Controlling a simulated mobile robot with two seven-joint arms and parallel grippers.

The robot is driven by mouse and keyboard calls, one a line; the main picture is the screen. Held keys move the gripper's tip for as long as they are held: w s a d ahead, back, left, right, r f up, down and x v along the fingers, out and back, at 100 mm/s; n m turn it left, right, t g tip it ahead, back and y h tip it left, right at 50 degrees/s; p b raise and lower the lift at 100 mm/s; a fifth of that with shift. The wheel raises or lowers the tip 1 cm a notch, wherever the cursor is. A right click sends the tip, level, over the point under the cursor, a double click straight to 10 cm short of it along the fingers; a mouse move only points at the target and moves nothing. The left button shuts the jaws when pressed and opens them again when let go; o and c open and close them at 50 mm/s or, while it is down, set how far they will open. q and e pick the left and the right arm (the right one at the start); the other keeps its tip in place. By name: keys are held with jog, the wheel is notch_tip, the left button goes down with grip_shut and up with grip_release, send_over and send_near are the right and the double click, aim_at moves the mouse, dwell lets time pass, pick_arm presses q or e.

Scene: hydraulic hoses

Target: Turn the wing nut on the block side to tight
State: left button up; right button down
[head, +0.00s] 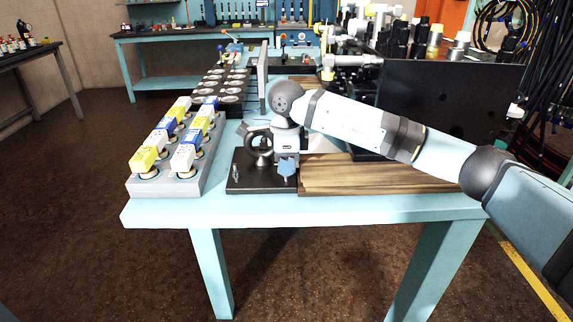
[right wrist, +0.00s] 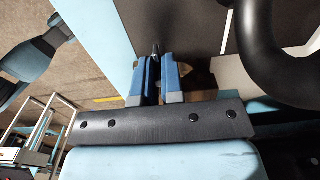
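A black base plate (head: 247,184) lies at the table's front edge, with a dark ring-shaped fitting (head: 259,143) standing on it. A small upright metal stud (head: 236,172) stands at the plate's front left. My right gripper (head: 287,176) points down over the plate's right part and hides what is below it. In the right wrist view, its blue fingers (right wrist: 155,68) stand a narrow gap apart. A small dark stud tip (right wrist: 155,48) shows between and just beyond the fingertips. I cannot tell whether the fingers touch it. No wing shape is clearly visible. My left gripper is not in view.
A grey rack with yellow, white and blue connectors (head: 143,160) stands left of the plate. A wooden board (head: 370,178) lies to the right, with a large black panel (head: 455,100) behind it. The light-blue table (head: 330,208) has a clear front strip.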

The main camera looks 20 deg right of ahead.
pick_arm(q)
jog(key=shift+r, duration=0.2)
pick_arm(e)
jog(key=shift+m, duration=0.4)
jog(key=shift+r+m+p, duration=0.1)
jog(key=shift+m+p, duration=0.35)
jog(key=shift+m, duration=0.45)
jog(key=shift+m+p, duration=0.35)
jog(key=shift+m, duration=0.85)
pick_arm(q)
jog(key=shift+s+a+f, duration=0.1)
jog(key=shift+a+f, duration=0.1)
pick_arm(e)
jog(key=shift+m, duration=0.3)
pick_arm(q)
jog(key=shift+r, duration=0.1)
pick_arm(e)
jog(key=c, duration=1.2)
grip_release()
jog(key=shift+c, duration=0.2)
